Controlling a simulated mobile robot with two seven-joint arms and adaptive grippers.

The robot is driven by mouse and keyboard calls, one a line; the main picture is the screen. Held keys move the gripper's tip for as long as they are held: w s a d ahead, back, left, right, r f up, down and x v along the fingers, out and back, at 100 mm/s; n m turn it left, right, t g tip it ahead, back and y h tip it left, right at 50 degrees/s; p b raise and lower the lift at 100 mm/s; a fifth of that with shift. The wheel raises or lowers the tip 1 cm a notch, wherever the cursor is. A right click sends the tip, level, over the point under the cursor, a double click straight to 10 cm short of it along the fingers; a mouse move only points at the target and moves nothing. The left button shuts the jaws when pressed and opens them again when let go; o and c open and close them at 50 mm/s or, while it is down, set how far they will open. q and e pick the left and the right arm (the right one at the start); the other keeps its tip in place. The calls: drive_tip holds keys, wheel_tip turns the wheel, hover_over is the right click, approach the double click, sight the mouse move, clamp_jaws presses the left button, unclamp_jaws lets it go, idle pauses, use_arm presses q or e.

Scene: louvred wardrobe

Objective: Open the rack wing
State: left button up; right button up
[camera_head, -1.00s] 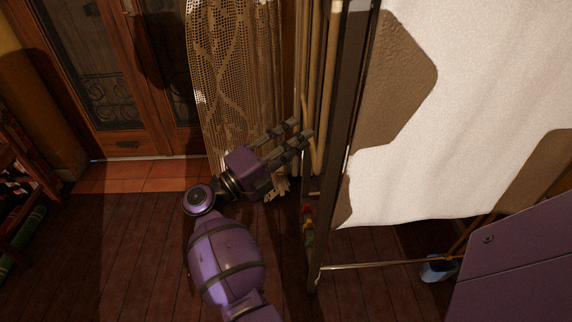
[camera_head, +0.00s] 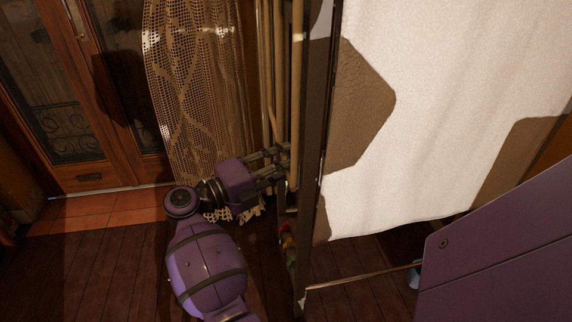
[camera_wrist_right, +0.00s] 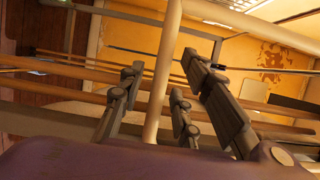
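The rack has a dark upright post (camera_head: 312,150) and several pale rods (camera_head: 296,90) along its left side. A white and brown cloth (camera_head: 430,110) hangs on its right side. My right gripper (camera_head: 280,163) is at the rods, left of the post, with its fingers spread. In the right wrist view the gripper (camera_wrist_right: 163,75) is open, and one pale rod (camera_wrist_right: 170,45) runs between its fingers. Contact with the rod cannot be told. Fingertips are partly hidden behind the rods in the head view. My left gripper is not in view.
A lace curtain (camera_head: 195,90) hangs just behind my right gripper. A wooden glazed door (camera_head: 60,100) stands at the left. A thin bar (camera_head: 360,278) runs low from the post to the right. The wooden floor (camera_head: 110,260) at the lower left is clear.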

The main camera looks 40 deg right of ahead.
clamp_jaws()
drive_tip(key=shift+w+a, duration=0.1)
idle(0.4)
